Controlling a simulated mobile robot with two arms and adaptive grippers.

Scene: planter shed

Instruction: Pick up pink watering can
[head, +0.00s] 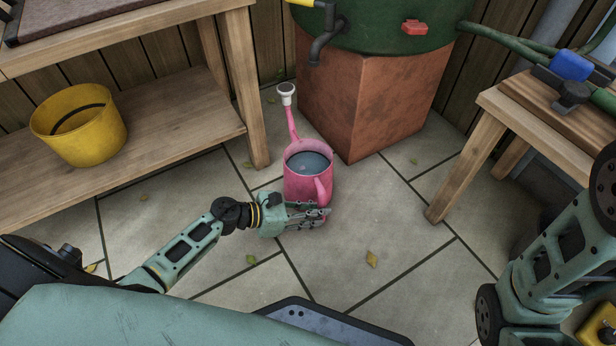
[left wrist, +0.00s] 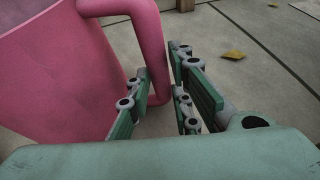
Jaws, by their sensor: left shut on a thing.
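The pink watering can (head: 308,185) stands upright on the paved floor in front of the brick plinth. It holds water, and its spout with a white rose (head: 286,93) points away from me. Its handle faces me. My left gripper (head: 322,214) is low at the near side of the can, shut on its handle. In the left wrist view the handle (left wrist: 150,50) comes down between the two fingers (left wrist: 162,85), and the can's pink body (left wrist: 60,80) fills the left. My right arm shows at the right edge of the head view, but its gripper is out of view.
A wooden bench with a low shelf (head: 165,145) and a yellow bucket (head: 80,122) is at left. The brick plinth (head: 365,95) carries a green barrel (head: 385,25). A wooden table (head: 490,98) stands at right. The floor before the can is clear except for leaves (head: 371,259).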

